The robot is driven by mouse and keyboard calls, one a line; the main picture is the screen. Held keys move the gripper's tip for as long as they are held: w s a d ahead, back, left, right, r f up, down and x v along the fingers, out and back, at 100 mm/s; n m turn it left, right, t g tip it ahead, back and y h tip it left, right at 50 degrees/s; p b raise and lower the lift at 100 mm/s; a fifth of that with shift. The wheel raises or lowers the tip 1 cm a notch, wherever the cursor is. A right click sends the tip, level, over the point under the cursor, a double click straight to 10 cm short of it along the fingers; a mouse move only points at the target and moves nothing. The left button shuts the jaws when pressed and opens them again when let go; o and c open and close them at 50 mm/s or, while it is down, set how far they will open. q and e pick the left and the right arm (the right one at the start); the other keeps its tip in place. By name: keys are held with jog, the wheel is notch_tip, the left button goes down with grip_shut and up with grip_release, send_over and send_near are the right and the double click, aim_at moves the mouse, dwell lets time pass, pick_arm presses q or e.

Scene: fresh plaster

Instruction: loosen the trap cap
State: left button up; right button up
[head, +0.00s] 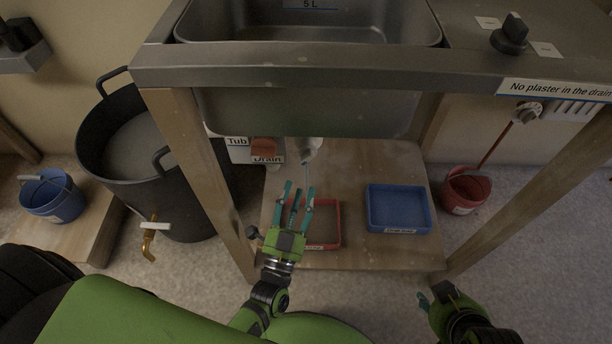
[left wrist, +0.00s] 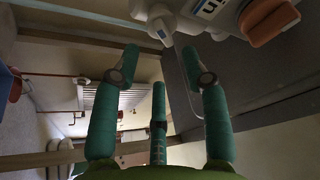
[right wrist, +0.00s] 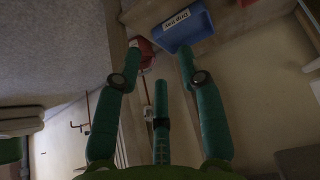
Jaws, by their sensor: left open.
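The pale trap (head: 308,147) hangs under the sink basin, partly hidden by the basin. In the left wrist view, a white trap part (left wrist: 160,20) lies just beyond the fingertips; I cannot tell the cap clearly from the rest. My left gripper (head: 299,188) points up toward the trap from below and in front; it is open and empty. It also shows in the left wrist view (left wrist: 160,54), apart from the white part. My right gripper (head: 425,299) is low at the right, outside the bench; its fingers are spread and empty in the right wrist view (right wrist: 158,50).
An orange-red handle (head: 264,147) sits beside the trap by the Tub and Drain labels. A red tray (head: 336,240) and a blue drip tray (head: 398,230) lie on the lower shelf (head: 350,170). Wooden legs (head: 207,180) flank the opening. A black tub (head: 185,215) stands left.

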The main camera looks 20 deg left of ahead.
aim_at(307, 163)
pick_arm(q)
jog(key=x, duration=0.5)
jog(key=shift+w+r+b, duration=0.15)
jog(key=shift+w+b, duration=0.15)
jog(key=shift+w, duration=0.05)
jog(key=shift+w+r, duration=0.2)
jog(key=shift+w, duration=0.35)
pick_arm(e)
jog(key=w+r+t, duration=0.1)
jog(key=w+a+r, duration=0.1)
jog(key=w, duration=0.1)
jog(key=w+r+t, duration=0.1)
jog(key=shift+w+a+t+y, duration=0.15)
jog(key=shift+a+t+y, duration=0.15)
jog(key=shift+a, duration=0.1)
pick_arm(q)
grip_shut()
pick_arm(e)
jog(key=shift+f, duration=0.1)
